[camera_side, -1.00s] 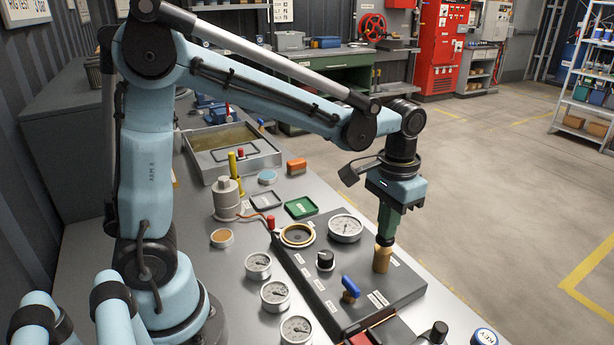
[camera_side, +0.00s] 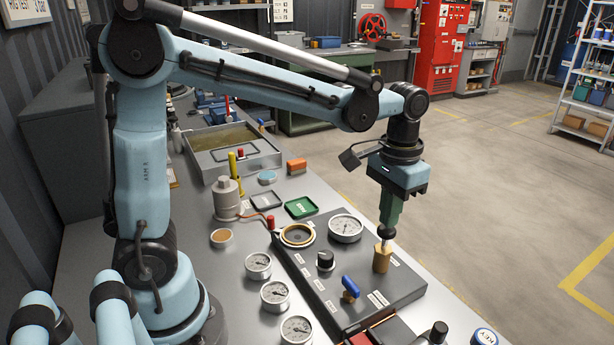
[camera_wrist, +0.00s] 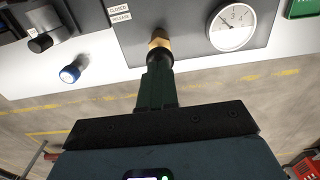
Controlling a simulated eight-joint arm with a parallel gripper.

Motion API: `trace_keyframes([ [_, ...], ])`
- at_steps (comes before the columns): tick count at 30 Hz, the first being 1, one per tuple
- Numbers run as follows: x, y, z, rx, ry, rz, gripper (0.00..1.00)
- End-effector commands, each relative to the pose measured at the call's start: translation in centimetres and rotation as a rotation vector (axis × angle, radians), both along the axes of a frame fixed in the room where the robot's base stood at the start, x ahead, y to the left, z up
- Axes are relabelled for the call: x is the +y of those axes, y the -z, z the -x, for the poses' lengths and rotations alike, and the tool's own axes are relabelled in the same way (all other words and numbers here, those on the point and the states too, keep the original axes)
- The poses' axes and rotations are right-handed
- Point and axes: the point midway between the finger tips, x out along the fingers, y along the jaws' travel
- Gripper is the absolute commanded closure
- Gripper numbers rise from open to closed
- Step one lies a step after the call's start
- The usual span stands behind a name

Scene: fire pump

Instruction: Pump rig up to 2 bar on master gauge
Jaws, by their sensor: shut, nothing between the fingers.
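The pump rig (camera_side: 330,285) is a dark grey panel on the bench. Its brass pump cylinder (camera_side: 382,258) stands upright near the right edge, with a round black plunger knob (camera_side: 387,231) above it on a short bare rod. My gripper (camera_side: 388,222) is shut, green fingers pointing down right over the knob; I cannot tell if they touch it. In the wrist view the fingers (camera_wrist: 158,75) cover most of the knob, with brass (camera_wrist: 160,40) beyond. The large white gauge (camera_side: 346,228), likely the master gauge, also shows in the wrist view (camera_wrist: 232,25); its needle is too small to read.
A blue-handled valve (camera_side: 350,288) and a black knob (camera_side: 325,260) stand on the panel. Three smaller gauges (camera_side: 275,295) lie left of it. A brass ring (camera_side: 297,235) is at its far end. The floor right of the bench is open.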

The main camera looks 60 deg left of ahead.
Motion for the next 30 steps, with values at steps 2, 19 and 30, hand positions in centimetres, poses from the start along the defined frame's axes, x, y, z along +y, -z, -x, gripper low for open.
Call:
trace_keyframes([
  [2, 0.0, -0.4, 0.0, 0.0, 0.0, 0.0, 1.0],
  [19, 0.0, -5.5, 0.0, 0.0, 0.0, 0.0, 1.0],
  [30, 0.0, -7.0, 0.0, 0.0, 0.0, 0.0, 1.0],
])
